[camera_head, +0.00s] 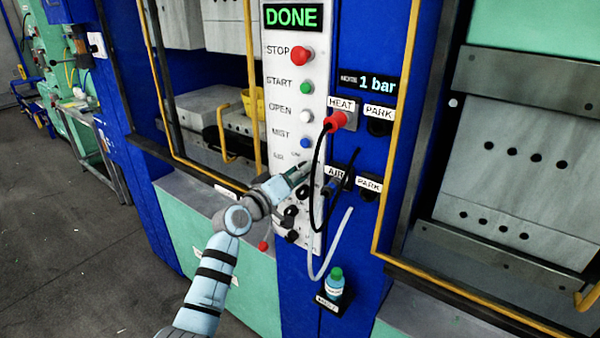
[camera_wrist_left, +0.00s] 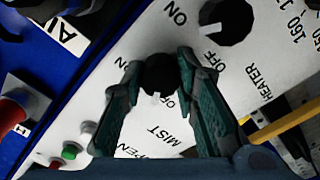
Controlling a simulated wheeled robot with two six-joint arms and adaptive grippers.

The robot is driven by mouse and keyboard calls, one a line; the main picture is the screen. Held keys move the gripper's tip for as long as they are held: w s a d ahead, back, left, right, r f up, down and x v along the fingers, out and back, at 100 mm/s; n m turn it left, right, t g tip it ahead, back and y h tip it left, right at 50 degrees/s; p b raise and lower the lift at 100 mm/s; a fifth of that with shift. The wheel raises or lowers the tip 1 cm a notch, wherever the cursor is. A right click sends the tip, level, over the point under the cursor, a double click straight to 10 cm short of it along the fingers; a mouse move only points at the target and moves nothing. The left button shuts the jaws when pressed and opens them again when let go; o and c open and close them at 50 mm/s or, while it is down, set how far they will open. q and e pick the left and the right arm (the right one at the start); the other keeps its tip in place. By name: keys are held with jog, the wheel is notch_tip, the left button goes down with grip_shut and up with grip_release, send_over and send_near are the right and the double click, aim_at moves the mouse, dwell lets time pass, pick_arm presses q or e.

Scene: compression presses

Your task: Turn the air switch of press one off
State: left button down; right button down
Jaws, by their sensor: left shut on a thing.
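The white control panel (camera_head: 297,90) of the press shows in the head view, with a green DONE display on top. My left gripper (camera_head: 299,168) reaches it from the lower left, near the AIR label. In the left wrist view the air switch (camera_wrist_left: 158,74) is a small black knob with a white mark. My left gripper's fingers (camera_wrist_left: 158,88) stand on both sides of it and are shut on it. The mark points down in that picture, close to the partly hidden OFF label. In the head view the gripper hides the switch. My right gripper is not in view.
A larger black heater knob (camera_wrist_left: 226,24) sits beside the switch. A black cable with a red plug (camera_head: 336,120) and a pale hose (camera_head: 330,245) hang right of the panel. Stop button (camera_head: 301,56) and other buttons are above. A green-capped bottle (camera_head: 335,284) stands below.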

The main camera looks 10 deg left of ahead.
pick_arm(q)
jog(key=c, duration=1.3)
grip_release()
jog(key=shift+a, duration=0.1)
jog(key=v, duration=1.2)
jog(key=shift+s, duration=0.1)
jog(key=shift+f, duration=0.1)
